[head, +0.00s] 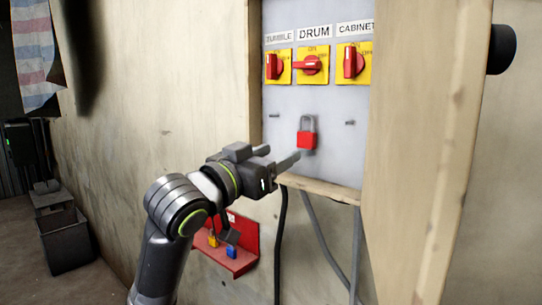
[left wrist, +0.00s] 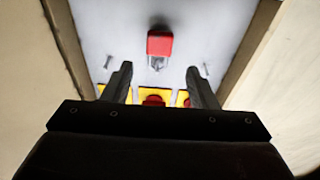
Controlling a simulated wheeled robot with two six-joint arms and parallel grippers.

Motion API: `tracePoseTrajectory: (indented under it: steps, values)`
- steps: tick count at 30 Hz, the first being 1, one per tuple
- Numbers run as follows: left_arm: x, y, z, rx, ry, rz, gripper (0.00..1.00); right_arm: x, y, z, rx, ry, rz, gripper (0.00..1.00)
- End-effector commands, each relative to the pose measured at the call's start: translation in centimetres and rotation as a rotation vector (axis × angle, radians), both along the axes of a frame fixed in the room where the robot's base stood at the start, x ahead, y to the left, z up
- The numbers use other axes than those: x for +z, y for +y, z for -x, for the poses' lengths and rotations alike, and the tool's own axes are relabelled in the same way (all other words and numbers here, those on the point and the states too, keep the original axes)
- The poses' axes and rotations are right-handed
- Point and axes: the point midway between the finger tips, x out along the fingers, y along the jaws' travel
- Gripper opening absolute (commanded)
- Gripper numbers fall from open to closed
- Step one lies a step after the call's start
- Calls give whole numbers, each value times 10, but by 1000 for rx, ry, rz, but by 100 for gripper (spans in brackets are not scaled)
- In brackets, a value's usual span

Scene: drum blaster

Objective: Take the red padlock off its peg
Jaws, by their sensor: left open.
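The red padlock (head: 307,139) hangs by its grey shackle on the middle peg of the grey panel (head: 280,160), below the DRUM switch. It also shows in the left wrist view (left wrist: 160,44), upside down there, ahead of and between the two fingers. My left gripper (head: 276,158) is open and empty, to the left of and a little below the padlock in the head view. The left wrist view shows its two fingers (left wrist: 162,80) apart, with a gap between them and the padlock. The peg itself is mostly hidden by the shackle. My right gripper is in neither view.
Three red rotary switches on yellow plates sit above, including the DRUM switch (head: 311,65). Bare pegs (head: 350,123) flank the padlock. A wooden side board (head: 425,150) stands right of the panel. A red rack (head: 240,258) with small padlocks and hanging cables (head: 282,245) are below.

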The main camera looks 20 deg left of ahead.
Motion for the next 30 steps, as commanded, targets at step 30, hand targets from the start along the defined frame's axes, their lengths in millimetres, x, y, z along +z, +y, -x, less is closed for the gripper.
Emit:
tracePoseTrajectory:
  steps: [30]
  values:
    - [13, -29, -81, 0, 0, 0, 53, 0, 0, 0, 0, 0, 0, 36]
